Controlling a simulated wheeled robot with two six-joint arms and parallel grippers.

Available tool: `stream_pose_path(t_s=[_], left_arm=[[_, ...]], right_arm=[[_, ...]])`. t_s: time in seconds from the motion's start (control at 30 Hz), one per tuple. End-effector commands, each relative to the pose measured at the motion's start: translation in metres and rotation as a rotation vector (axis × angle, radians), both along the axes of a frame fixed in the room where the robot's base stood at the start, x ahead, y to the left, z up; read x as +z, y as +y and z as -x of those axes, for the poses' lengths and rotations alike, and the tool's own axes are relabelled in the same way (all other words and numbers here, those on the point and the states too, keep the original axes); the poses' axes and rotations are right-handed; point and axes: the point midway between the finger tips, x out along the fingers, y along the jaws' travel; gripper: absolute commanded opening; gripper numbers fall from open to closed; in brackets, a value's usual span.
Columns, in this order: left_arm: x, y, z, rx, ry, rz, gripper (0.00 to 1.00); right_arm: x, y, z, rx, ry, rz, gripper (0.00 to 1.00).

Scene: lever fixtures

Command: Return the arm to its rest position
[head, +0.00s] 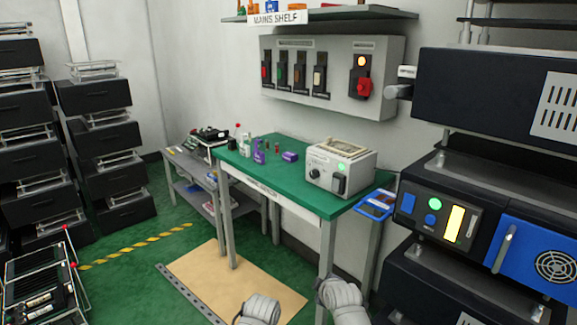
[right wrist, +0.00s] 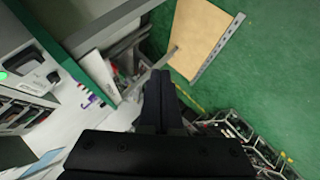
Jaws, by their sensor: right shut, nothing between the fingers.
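My right gripper (right wrist: 160,78) shows in the right wrist view, with its two black fingers together and nothing between them. It is in the air, clear of the furniture around it. In the head view, two light grey links of my own arms rise at the bottom edge. Neither gripper can be made out in the head view. My left gripper is not seen in either view.
A green-topped workbench (head: 290,168) carries a grey box (head: 341,168) with a switch and a green light. A switch panel (head: 325,77) hangs above. Black rack units (head: 505,115) stand close on the right. A cardboard sheet (head: 236,285) lies on the green floor.

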Motion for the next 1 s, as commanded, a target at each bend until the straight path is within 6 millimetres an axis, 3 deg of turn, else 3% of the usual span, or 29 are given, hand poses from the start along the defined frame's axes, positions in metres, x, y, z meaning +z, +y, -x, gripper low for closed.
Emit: stream_pose_path(t_s=[0.1,0.2,0.4,0.57,1.0], left_arm=[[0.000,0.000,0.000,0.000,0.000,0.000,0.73],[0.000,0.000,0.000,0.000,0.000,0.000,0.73],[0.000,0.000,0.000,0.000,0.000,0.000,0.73],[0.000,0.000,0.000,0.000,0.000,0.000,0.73],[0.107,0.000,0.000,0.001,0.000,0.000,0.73]], right_arm=[[-0.037,0.029,0.044,-0.107,0.260,-0.107,0.00],[-0.059,0.043,0.083,-0.242,0.458,-0.156,0.00],[-0.077,0.052,0.150,-0.510,0.719,-0.160,0.00],[-0.079,0.054,0.196,-0.722,0.852,-0.114,0.00],[0.028,0.052,0.198,-0.743,0.859,-0.115,0.00]])
